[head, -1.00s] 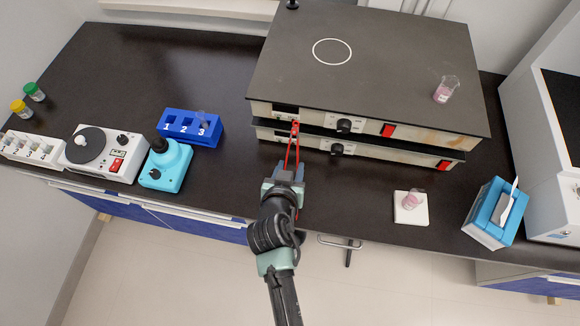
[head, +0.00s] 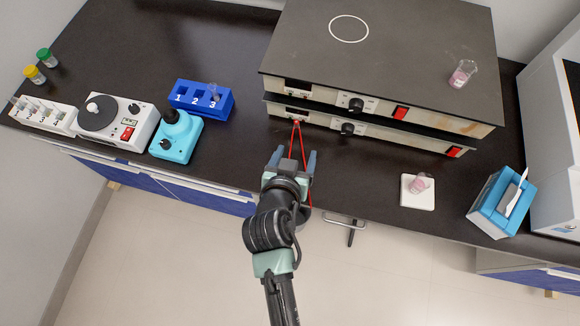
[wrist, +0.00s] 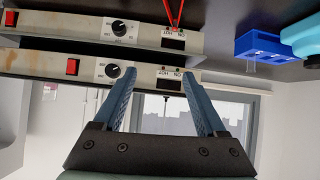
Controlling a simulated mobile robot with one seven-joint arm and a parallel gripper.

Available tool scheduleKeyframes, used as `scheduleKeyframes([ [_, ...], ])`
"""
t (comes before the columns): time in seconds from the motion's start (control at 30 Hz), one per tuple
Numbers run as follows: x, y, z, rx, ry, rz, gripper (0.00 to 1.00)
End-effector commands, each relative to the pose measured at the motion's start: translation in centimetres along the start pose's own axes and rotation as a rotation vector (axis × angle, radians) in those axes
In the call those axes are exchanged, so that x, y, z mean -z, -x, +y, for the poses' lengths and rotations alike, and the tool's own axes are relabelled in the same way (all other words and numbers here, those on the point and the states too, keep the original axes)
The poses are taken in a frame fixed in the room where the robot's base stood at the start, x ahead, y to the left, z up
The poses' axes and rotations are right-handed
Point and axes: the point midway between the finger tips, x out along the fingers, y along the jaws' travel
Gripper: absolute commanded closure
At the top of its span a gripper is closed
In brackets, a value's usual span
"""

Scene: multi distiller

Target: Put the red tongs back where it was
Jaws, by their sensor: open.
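The red tongs (head: 297,125) are thin and V-shaped, with their joined end near the front panel of the lower heating device. Their legs spread toward my gripper (head: 294,157), which is open in front of the devices. In the head view the tongs overlap the space between the fingers. In the wrist view the tongs (wrist: 174,12) show at the top edge, outside the open fingers (wrist: 160,85), and the space between the fingers is empty. The near ends of the tongs are partly hidden by my gripper.
Two stacked flat heating devices (head: 385,65) stand behind, with a beaker (head: 461,74) on top. A blue numbered rack (head: 204,98) and a turquoise mixer (head: 176,138) are to the left. A white pad (head: 417,200) with a beaker and a blue tissue box (head: 503,203) are to the right.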

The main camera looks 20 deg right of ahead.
Motion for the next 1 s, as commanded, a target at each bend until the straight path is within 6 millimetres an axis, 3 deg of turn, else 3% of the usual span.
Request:
scheduleKeyframes([
  [0.3, -0.1, 5.2, -0.1, 0.002, 0.0, 0.0, 0.26],
  [0.67, 0.6, 6.6, -0.1, 0.005, 0.0, 0.011, 0.26],
  [0.77, 3.8, 6.6, -1.0, 0.039, -0.002, 0.075, 0.26],
  [0.83, 8.4, 7.0, -2.2, 0.087, -0.005, 0.167, 0.26],
  [0.93, 17.2, 9.2, -4.6, 0.184, -0.009, 0.352, 0.26],
  [1.0, 23.6, 12.2, -6.3, 0.258, -0.012, 0.501, 0.26],
])
